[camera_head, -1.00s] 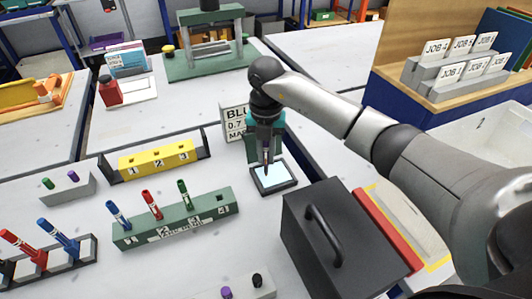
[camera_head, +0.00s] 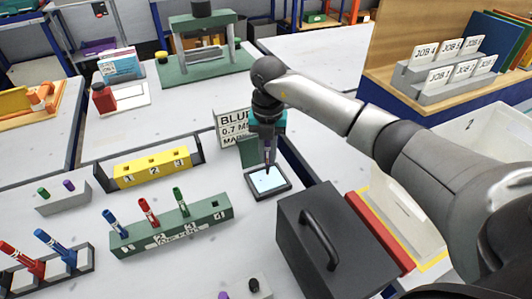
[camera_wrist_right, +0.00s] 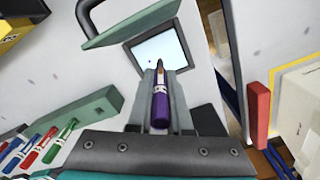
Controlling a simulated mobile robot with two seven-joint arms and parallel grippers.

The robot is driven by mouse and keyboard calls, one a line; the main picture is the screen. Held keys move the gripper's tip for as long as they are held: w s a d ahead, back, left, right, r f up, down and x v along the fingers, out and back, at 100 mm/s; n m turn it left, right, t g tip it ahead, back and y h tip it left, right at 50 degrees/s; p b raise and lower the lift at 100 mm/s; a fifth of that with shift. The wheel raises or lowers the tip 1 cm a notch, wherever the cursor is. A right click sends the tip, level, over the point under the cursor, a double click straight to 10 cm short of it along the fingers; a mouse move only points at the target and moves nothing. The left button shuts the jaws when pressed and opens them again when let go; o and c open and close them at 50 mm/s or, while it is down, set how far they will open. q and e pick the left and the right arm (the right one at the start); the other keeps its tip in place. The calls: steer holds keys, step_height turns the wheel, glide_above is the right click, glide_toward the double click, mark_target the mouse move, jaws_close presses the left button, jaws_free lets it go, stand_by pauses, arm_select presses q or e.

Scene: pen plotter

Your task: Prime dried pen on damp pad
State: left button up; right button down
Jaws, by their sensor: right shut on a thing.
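My right gripper (camera_head: 268,145) points down over the damp pad and is shut on a purple pen (camera_wrist_right: 160,105). The pen's tip points toward the pad; whether it touches the surface I cannot tell. The damp pad is a pale blue square in a dark frame (camera_head: 287,188), flat on the table. My left gripper is not in view.
A green numbered rack (camera_head: 170,235) holds blue, red and green pens; its slot 4 is empty. A yellow numbered block (camera_head: 152,168) stands behind it. A black box with a handle (camera_head: 335,245) is close in front of the pad. A labelled sign (camera_head: 232,125) stands behind the pad.

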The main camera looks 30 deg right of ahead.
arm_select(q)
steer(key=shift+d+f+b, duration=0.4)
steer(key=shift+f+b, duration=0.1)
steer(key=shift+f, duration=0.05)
arm_select(e)
steer(key=shift+f, duration=0.9)
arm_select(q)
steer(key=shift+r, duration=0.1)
arm_select(e)
steer(key=shift+r, duration=0.1)
steer(key=shift+r+p, duration=0.85)
steer(key=shift+p, duration=0.05)
steer(key=shift+d, duration=1)
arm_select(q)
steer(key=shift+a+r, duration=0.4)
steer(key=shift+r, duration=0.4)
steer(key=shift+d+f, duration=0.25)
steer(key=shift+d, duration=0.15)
arm_select(e)
steer(key=shift+f, duration=0.4)
arm_select(q)
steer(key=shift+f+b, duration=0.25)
steer(key=shift+b, duration=0.25)
arm_select(e)
steer(key=shift+f, duration=0.4)
